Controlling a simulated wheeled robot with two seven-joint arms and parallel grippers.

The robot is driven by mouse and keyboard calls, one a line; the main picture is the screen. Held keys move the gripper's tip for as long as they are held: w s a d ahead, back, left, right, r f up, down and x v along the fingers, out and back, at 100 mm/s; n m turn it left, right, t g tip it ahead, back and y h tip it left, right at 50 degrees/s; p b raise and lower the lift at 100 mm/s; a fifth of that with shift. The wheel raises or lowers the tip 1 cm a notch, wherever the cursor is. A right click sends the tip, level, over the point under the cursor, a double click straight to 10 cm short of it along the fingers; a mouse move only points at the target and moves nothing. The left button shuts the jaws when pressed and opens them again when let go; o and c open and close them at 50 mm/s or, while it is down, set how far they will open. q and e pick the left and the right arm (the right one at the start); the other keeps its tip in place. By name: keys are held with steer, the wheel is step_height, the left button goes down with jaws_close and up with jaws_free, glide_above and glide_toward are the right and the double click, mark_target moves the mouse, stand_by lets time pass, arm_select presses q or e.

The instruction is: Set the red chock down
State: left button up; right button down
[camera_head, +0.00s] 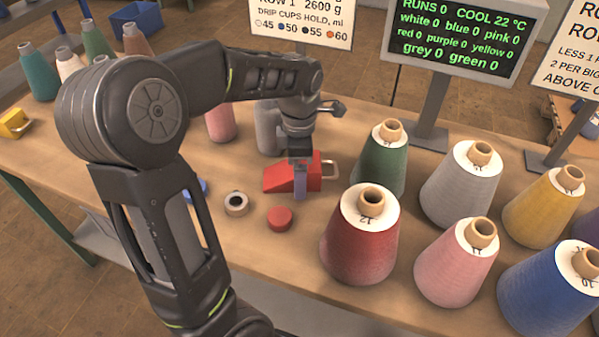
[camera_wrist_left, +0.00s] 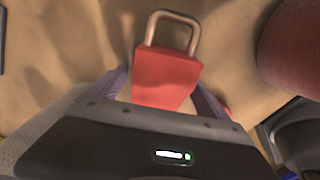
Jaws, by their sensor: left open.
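The red chock (camera_head: 278,179) is a wedge with a tan loop handle, and it appears to rest on the wooden table (camera_head: 330,292). My left gripper (camera_head: 299,184) reaches down over it, with a finger in front of its near side. In the left wrist view the chock (camera_wrist_left: 165,82) lies between the two purple-grey fingers (camera_wrist_left: 163,95), its handle pointing away. The fingers are open, with a small gap showing at the right side. The chock's lower end is hidden behind the gripper body. My right gripper is not in view.
Yarn cones crowd the right, with green (camera_head: 380,165) and dark red (camera_head: 360,240) nearest the chock. A grey cone (camera_head: 268,130) stands behind my gripper. A yellow chock (camera_head: 14,123) sits far left.

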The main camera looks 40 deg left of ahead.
arm_select(q)
steer(key=shift+c, duration=0.2)
jaws_close()
stand_by(1.1)
steer(key=shift+r, duration=0.15)
step_height(320, 180, up, 10)
steer(key=shift+f+p, duration=0.1)
steer(key=shift+p, duration=0.3)
stand_by(0.4)
